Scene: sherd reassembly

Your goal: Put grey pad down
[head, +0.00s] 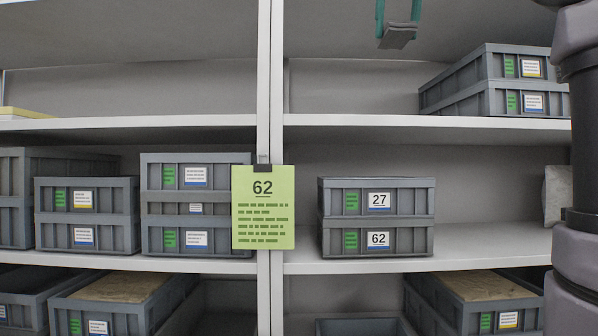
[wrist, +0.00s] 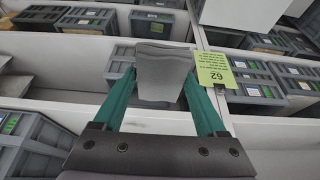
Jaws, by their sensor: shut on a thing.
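The grey pad (wrist: 161,72) is held between the two green fingers of my gripper (wrist: 163,85), seen in the wrist view. In the head view the pad (head: 397,37) hangs at the top, just below the green fingertips of my gripper (head: 398,20). My gripper is shut on the pad. The pad is in the air in front of the upper right shelf bay, apart from any shelf surface as far as I can tell.
A green card marked 62 (head: 263,207) hangs on the shelf upright. Stacked crates marked 27 (head: 335,197) and 62 (head: 335,237) stand right of it. More crates (head: 497,64) stand at upper right. The upper right shelf (head: 350,121) has bare room left of them.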

